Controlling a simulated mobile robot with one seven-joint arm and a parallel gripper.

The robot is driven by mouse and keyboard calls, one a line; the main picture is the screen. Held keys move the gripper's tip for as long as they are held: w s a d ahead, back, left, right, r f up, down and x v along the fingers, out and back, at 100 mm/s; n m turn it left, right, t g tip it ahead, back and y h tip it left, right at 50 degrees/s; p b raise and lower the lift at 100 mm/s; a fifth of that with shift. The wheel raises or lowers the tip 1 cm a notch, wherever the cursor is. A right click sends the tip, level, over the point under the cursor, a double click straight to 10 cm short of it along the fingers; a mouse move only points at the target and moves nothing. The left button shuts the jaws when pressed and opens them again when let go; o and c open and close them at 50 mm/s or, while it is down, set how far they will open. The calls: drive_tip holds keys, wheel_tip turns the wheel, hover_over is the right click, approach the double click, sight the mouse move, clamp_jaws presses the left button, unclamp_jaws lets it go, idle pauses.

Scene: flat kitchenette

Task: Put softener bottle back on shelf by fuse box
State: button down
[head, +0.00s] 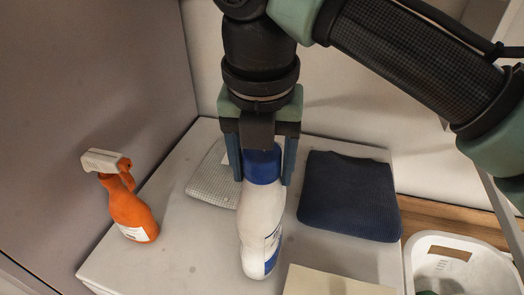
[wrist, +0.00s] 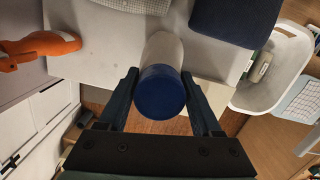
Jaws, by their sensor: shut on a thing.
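The softener bottle (head: 259,222) is white with a blue cap and a blue-edged label near its base. My gripper (head: 263,172) points down and is shut on the bottle at its blue cap. In the head view the bottle hangs slightly tilted in front of a white top surface; I cannot tell whether its base touches it. In the wrist view the blue cap (wrist: 161,92) sits between the two fingers, with the white body beyond it. No fuse box can be made out in either view.
An orange spray bottle (head: 131,208) stands at the left of the white surface (head: 190,262). A folded dark blue towel (head: 349,196) and a light grey cloth (head: 212,180) lie on it. A cream box (head: 325,282) is at the front. A white basket (head: 460,262) stands at the right.

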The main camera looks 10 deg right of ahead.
drive_tip(key=c, duration=0.5)
unclamp_jaws()
drive_tip(key=shift+f, duration=0.15)
drive_tip(key=o, duration=0.4)
drive_tip(key=shift+o, duration=0.2)
drive_tip(key=r, duration=0.4)
drive_tip(key=s+r, duration=0.1)
drive_tip(key=r, duration=0.3)
drive_tip(key=r+b, duration=0.1)
drive_tip(key=r, duration=0.3)
drive_tip(key=shift+s+a+r, duration=0.15)
drive_tip(key=shift+s, duration=0.1)
